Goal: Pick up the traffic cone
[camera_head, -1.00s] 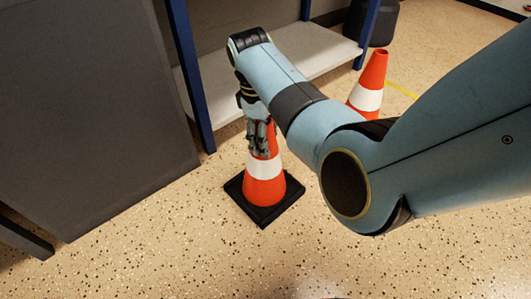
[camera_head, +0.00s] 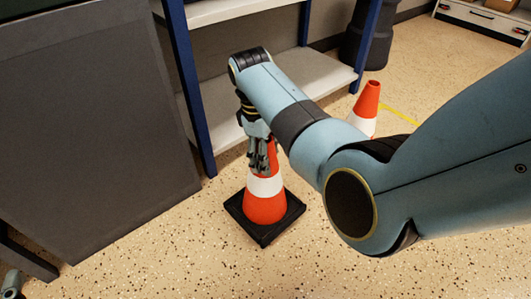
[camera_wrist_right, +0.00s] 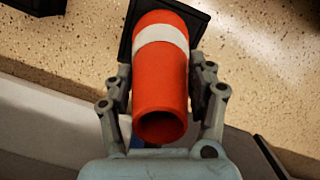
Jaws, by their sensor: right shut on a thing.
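The traffic cone (camera_head: 265,207), orange with white bands and a black square base, stands upright below my right arm in the head view. My right gripper (camera_head: 262,166) points down and is shut on its upper part. In the wrist view, the cone (camera_wrist_right: 160,85) lies between the two fingers of the right gripper (camera_wrist_right: 160,75), its open top towards the camera. I cannot tell whether the base touches the floor. A small part of my left gripper (camera_head: 12,283) shows at the bottom left corner of the head view; its jaws are unclear.
A second orange and white cone (camera_head: 367,103) stands behind my right arm, partly hidden. A shelf with blue posts (camera_head: 188,95) is behind the held cone. A large grey panel (camera_head: 85,120) stands on the left. Speckled floor (camera_head: 165,255) is clear in front.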

